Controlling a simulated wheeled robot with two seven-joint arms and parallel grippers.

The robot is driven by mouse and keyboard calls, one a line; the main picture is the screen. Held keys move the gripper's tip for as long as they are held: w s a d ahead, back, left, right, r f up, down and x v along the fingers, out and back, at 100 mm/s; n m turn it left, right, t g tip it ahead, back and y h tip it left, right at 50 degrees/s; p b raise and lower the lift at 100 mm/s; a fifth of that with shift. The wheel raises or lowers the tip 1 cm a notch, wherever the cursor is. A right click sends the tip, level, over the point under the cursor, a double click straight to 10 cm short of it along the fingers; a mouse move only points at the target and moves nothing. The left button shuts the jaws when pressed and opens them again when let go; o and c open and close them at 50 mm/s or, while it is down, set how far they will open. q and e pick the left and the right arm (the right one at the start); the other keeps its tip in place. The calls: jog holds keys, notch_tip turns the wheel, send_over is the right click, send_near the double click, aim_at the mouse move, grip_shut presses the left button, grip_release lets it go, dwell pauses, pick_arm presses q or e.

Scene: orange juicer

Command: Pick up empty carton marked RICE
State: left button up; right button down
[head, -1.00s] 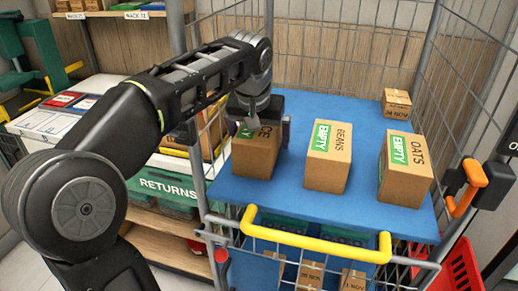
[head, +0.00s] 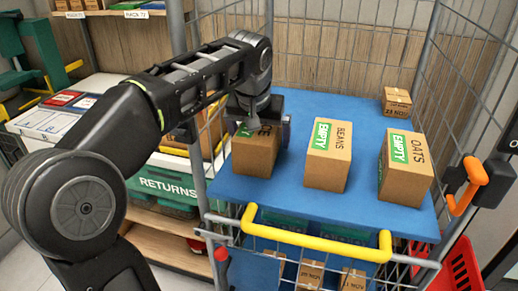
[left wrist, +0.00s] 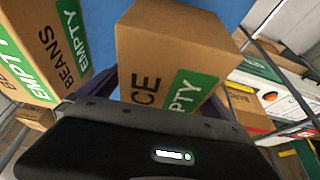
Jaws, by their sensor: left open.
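The RICE carton (head: 255,155) is a brown box with a green EMPTY label, standing on the blue cart shelf (head: 335,197) at its left end. Only "CE" of its name shows. In the left wrist view the same carton (left wrist: 172,48) fills the middle. My left gripper (head: 262,125) is above the carton's top, with its fingers at opposite sides of it. It is open; whether the fingers touch the carton I cannot tell. In the left wrist view the gripper (left wrist: 165,90) partly hides the carton's near end. My right gripper is not in view.
The BEANS carton (head: 328,160) stands close to the right, the OATS carton (head: 405,172) beyond it. A small box (head: 397,103) sits at the back right. Cart mesh rises behind, and a yellow handle (head: 315,243) crosses the front. A RETURNS crate (head: 165,190) is at left.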

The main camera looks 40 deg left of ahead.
pick_arm(q)
jog(key=shift+f, duration=0.1)
jog(key=shift+c, duration=0.2)
jog(key=c, duration=1.4)
